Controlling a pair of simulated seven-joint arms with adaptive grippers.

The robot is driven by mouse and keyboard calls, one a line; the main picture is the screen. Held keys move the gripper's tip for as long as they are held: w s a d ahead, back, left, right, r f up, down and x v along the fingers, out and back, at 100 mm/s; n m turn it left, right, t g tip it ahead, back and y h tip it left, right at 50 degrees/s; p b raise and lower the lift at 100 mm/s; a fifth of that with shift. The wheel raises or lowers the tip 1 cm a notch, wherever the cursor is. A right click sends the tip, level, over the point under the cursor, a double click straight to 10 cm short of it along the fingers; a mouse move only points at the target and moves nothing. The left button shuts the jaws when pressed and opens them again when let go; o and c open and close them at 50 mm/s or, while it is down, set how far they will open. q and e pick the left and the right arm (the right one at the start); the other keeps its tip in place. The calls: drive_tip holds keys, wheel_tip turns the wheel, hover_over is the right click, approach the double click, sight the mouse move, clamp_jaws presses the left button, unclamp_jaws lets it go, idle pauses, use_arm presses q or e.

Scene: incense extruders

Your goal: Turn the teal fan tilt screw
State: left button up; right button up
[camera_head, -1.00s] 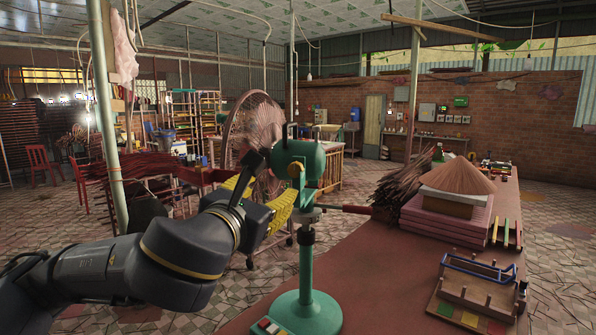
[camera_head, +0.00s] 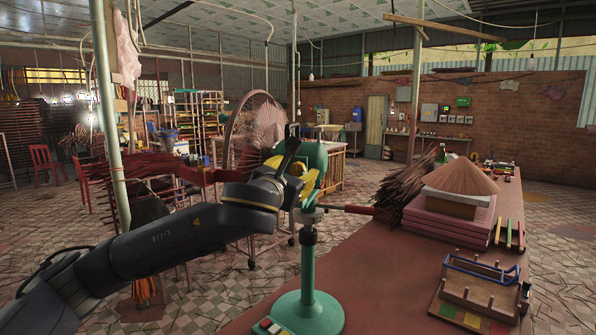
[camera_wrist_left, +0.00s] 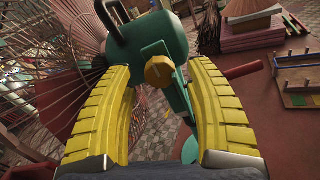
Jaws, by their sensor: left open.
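The teal fan (camera_head: 314,158) stands on a teal post (camera_head: 307,262) with a round base, its wire cage facing left. Its brass-coloured tilt screw (camera_wrist_left: 158,71) shows in the left wrist view, on the joint below the motor housing (camera_wrist_left: 148,36). My left gripper (camera_head: 292,170) is at the fan's joint. In the wrist view its yellow fingers (camera_wrist_left: 157,75) are open, one on each side of the screw, with visible gaps. In the head view the gripper hides most of the joint and the screw cannot be made out clearly. My right gripper is out of view.
A rod with a red handle (camera_head: 358,209) sticks out to the right of the post. The reddish table (camera_head: 390,290) carries incense bundles (camera_head: 402,188), pink stacked blocks (camera_head: 450,222) and a wooden rack (camera_head: 480,285) on the right. The table's middle is clear.

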use_arm(q)
drive_tip(key=shift+x, duration=1.25)
clamp_jaws()
